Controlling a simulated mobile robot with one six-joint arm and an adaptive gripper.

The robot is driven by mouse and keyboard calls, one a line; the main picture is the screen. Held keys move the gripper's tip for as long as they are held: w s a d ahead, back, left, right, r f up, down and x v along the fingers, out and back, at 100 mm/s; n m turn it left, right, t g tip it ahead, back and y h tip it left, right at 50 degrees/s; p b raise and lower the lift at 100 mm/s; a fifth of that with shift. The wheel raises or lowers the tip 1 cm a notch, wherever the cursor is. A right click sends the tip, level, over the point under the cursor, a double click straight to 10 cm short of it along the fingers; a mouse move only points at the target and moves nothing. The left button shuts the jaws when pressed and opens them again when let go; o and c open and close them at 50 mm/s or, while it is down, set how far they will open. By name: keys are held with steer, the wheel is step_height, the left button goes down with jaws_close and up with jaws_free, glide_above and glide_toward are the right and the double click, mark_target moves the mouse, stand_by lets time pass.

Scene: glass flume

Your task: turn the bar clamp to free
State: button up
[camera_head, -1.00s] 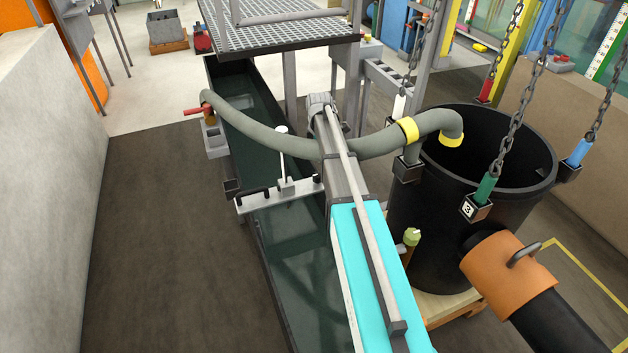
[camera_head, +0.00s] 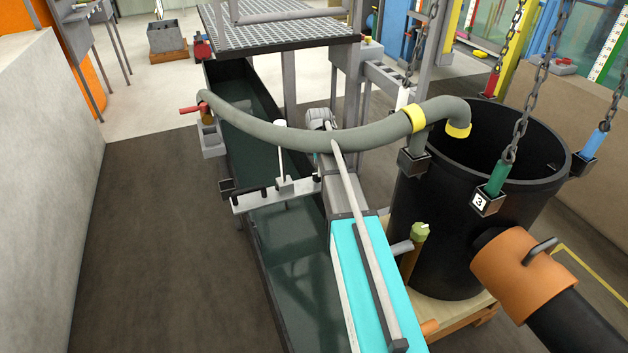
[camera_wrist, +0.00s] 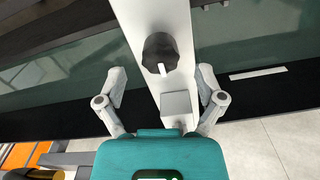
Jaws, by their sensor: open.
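In the wrist view a black round knob (camera_wrist: 160,53) with a white pointer mark sits on a pale bar (camera_wrist: 147,16) and looks like the bar clamp's turning part. Its pointer faces down the picture, towards a grey block (camera_wrist: 176,104) on the same bar. No free or locked label is readable. My gripper (camera_wrist: 161,76) is open, with one finger on each side of the bar, below the knob in the picture. Nothing is between the fingers but the bar and block; I cannot tell how high they are above it. My gripper cannot be made out in the head view.
A pale crossbar (camera_head: 258,201) with a white post spans the dark flume (camera_head: 285,265) in the head view. A grey hose (camera_head: 270,132) runs over the flume to a black tub (camera_head: 440,255). Chains hang near the tub. Brown floor at left is clear.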

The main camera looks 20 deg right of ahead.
steer(key=shift+f+b, duration=1.25)
steer(key=shift+f, duration=0.3)
steer(key=shift+c, duration=0.2)
